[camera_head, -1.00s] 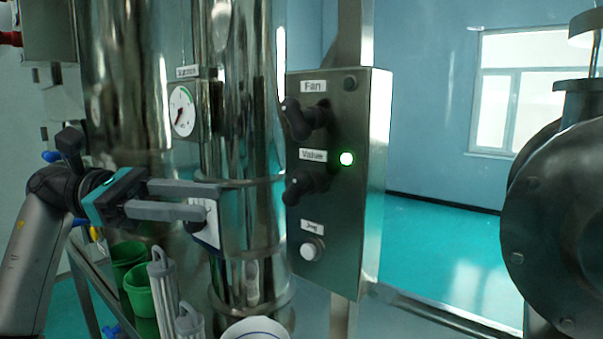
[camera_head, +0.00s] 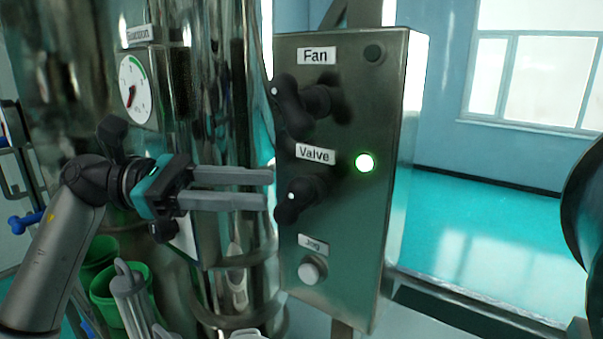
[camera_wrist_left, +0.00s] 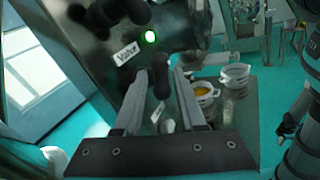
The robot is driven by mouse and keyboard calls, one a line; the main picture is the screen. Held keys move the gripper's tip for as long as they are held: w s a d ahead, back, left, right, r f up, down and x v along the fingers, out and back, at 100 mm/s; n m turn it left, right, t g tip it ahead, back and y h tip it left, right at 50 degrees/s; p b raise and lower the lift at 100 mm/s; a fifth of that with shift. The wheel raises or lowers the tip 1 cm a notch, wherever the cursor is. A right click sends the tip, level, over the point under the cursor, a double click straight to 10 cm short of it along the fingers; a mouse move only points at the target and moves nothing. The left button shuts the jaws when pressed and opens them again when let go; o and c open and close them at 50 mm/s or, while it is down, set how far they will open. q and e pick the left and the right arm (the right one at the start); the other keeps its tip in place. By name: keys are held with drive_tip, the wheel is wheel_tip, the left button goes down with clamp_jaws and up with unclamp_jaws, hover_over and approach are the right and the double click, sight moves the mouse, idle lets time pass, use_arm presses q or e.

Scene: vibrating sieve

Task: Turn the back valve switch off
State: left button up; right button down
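The valve switch (camera_head: 299,199) is a black knob under the "Valve" label on a grey metal control panel (camera_head: 345,240) in the head view. A green lamp (camera_head: 365,163) beside it is lit. My left gripper (camera_head: 270,189) is open, its two grey fingers pointing right toward the knob, with the tips just left of it. In the left wrist view the open fingers (camera_wrist_left: 160,82) reach to the panel, and a black knob (camera_wrist_left: 163,84) shows between or just beyond their tips. I cannot tell whether they touch it. My right gripper is not in view.
The black fan knob (camera_head: 302,104) sits above the valve knob, and a white jog button (camera_head: 312,270) below it. A shiny steel column with a gauge (camera_head: 135,90) stands left of the panel.

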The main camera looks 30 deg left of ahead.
sight(291, 189)
use_arm(q)
drive_tip(key=p+x, duration=0.2)
drive_tip(key=x, duration=0.3)
drive_tip(key=shift+d+r, duration=0.15)
drive_tip(key=shift+d, duration=0.05)
drive_tip(key=shift+w+d, duration=0.3)
drive_tip(key=shift+d, duration=0.25)
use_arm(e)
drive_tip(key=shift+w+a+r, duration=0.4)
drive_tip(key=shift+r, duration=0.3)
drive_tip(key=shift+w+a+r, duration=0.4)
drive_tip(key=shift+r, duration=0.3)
use_arm(q)
clamp_jaws()
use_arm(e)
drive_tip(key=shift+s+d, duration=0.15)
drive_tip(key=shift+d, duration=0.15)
